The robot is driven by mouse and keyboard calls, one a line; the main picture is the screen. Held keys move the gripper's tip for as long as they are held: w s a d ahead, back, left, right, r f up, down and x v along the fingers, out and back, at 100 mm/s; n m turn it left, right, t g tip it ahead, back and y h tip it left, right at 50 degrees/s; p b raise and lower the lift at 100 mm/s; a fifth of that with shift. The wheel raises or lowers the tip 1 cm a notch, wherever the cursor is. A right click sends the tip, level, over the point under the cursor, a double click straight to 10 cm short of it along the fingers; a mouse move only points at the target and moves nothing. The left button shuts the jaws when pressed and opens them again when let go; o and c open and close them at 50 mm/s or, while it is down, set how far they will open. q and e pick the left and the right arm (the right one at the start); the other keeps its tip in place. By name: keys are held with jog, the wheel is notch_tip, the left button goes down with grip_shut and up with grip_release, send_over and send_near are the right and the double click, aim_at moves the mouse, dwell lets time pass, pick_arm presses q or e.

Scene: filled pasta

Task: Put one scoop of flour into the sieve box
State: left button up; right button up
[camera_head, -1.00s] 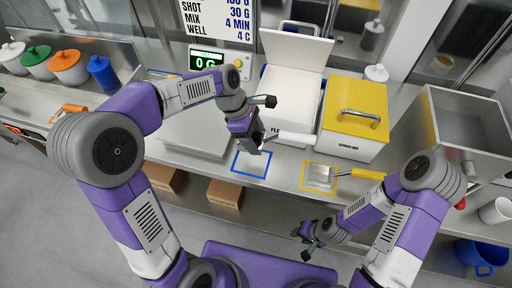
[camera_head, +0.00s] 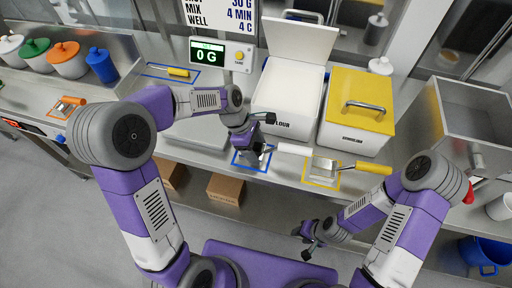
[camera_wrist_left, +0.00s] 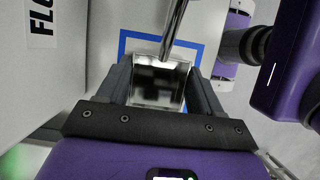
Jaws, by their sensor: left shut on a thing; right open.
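My left gripper (camera_head: 259,157) is shut on a steel scoop with a white handle (camera_head: 293,149), just over the blue-outlined square (camera_head: 237,163) on the counter. In the left wrist view the scoop's bowl (camera_wrist_left: 158,85) sits between the fingers; no flour is clearly visible in it. The white flour box (camera_head: 285,100) stands behind with its lid raised; its contents are hard to make out. An open steel box (camera_head: 440,110) at the right may be the sieve box; I cannot tell for sure. My right gripper (camera_head: 312,240) is open and empty, low in front of the counter.
A yellow-lidded box (camera_head: 357,105) stands right of the flour box. A second scoop with a yellow handle (camera_head: 372,167) lies by a yellow-outlined square. A scale display (camera_head: 208,56) reads 0 G. Lidded tubs (camera_head: 67,63) stand at far left. A white cup (camera_head: 500,207) is at far right.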

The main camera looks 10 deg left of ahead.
pick_arm(q)
jog(key=o, duration=1.1)
jog(key=shift+f, duration=0.1)
jog(key=shift+c, duration=0.2)
jog(key=p+v, duration=0.3)
jog(key=v, duration=0.9)
